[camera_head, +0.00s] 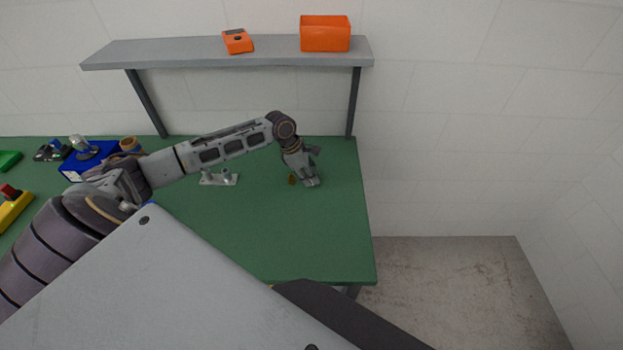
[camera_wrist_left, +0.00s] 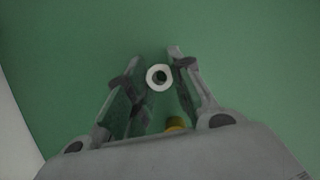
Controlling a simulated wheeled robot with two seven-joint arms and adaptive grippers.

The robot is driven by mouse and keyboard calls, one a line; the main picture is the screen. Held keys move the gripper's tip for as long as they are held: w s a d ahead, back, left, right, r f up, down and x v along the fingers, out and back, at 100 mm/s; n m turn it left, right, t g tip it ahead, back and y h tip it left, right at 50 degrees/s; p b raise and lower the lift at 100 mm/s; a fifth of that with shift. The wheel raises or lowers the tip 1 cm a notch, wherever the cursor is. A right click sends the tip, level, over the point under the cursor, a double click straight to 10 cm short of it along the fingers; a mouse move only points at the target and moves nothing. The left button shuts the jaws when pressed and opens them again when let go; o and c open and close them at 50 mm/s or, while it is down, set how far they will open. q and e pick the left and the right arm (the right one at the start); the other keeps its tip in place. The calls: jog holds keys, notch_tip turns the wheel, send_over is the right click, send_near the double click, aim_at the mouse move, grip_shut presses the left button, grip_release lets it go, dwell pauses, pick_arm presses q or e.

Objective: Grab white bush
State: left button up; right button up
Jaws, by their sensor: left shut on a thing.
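The white bush (camera_wrist_left: 150,82) shows in the left wrist view as a small white ring with a dark hole, standing against the green table (camera_head: 270,240). My left gripper (camera_wrist_left: 153,62) is shut on it, with one finger on each side of the ring. In the head view my left gripper (camera_head: 312,184) points down at the right part of the table, low over its surface. The bush cannot be made out there. My right gripper is in neither view.
A small brass-yellow piece (camera_head: 292,180) stands close beside the left gripper. A grey fixture (camera_head: 220,179) stands to the left. A blue box (camera_head: 85,158) is farther left. A shelf (camera_head: 200,52) at the back carries an orange bin (camera_head: 325,34) and an orange device (camera_head: 237,41). The front right tabletop is clear.

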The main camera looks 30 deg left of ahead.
pick_arm(q)
jog(key=shift+r, duration=0.15)
notch_tip(320, 180, up, 10)
jog(key=shift+b, duration=0.35)
dwell(0.3)
